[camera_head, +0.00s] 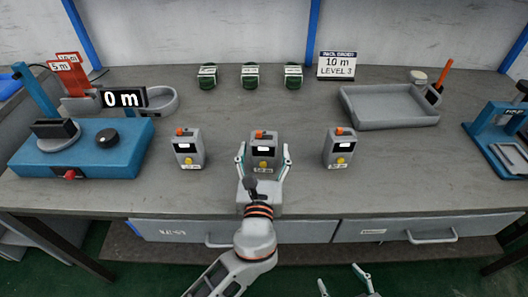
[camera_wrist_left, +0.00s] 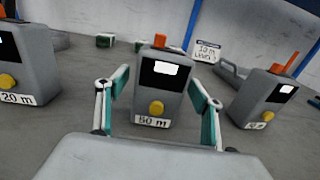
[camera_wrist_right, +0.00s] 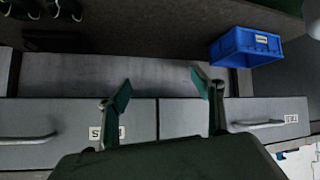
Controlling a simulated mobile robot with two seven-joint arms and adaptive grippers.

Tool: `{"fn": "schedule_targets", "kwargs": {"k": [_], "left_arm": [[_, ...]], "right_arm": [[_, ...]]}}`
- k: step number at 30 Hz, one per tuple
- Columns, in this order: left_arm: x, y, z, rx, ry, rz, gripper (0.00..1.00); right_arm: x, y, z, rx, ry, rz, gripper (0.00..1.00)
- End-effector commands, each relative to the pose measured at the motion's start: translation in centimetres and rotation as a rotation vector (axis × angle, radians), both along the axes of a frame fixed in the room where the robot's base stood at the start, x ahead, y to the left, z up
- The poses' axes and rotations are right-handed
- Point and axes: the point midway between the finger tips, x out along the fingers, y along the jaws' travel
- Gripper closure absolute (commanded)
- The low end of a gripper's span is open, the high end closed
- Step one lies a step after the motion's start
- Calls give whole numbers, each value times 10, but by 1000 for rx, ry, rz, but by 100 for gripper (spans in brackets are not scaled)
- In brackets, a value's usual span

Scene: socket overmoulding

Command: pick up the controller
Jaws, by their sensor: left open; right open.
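Three grey controllers with orange tops, dark screens and yellow buttons stand upright in a row on the bench: a left one (camera_head: 188,148), a middle one (camera_head: 264,147) and a right one (camera_head: 340,148). In the left wrist view the left one (camera_wrist_left: 25,62) reads 20 m and the middle one (camera_wrist_left: 160,88) reads 50 m; the right label (camera_wrist_left: 262,98) is too small to read. My left gripper (camera_head: 263,153) is open, its fingers on either side of the middle controller. My right gripper (camera_head: 339,276) is open and empty, low in front of the bench.
A sign (camera_head: 337,65) reads 10 m LEVEL 3. Green spools (camera_head: 250,76) stand at the back. A blue machine (camera_head: 85,150) showing 0 m is left; an empty grey tray (camera_head: 390,106) and another blue device (camera_head: 500,140) are right. Drawers (camera_head: 390,229) and a blue bin (camera_wrist_right: 245,46) lie below.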

Motion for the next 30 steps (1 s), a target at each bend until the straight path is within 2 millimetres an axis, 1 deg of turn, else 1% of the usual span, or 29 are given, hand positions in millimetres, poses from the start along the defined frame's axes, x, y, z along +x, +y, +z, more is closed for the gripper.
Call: {"fn": "schedule_targets", "kwargs": {"k": [1, 3, 10, 11, 12, 14, 15, 16, 25, 28, 30], "left_arm": [[5, -1, 0, 0, -1, 0, 33], [9, -1, 0, 0, 0, 0, 33], [10, 0, 1, 0, 0, 0, 33], [10, 0, 1, 0, 0, 0, 39], [10, 0, 1, 0, 0, 0, 49], [10, 0, 0, 0, 0, 0, 64], [10, 0, 0, 0, 0, 0, 75], [10, 0, 0, 0, 0, 0, 78], [10, 0, 2, -1, -2, 0, 78], [10, 0, 11, -2, -4, 0, 78], [10, 0, 22, -2, -7, 1, 78]], "right_arm": [[3, -1, 1, -2, -4, 0, 34], [6, -1, 3, -3, -11, 0, 34], [8, -2, 6, -3, -17, -1, 34], [8, -2, 6, -3, -17, -1, 34], [8, -2, 6, -3, -17, -1, 34], [7, -2, 5, -3, -16, -2, 34], [7, -2, 5, -2, -16, -1, 34], [7, -2, 5, -2, -16, -1, 34], [6, -2, 6, -2, -15, -2, 34], [8, -2, 10, -1, -20, -2, 34], [10, -2, 15, 2, -25, -3, 34]]}}
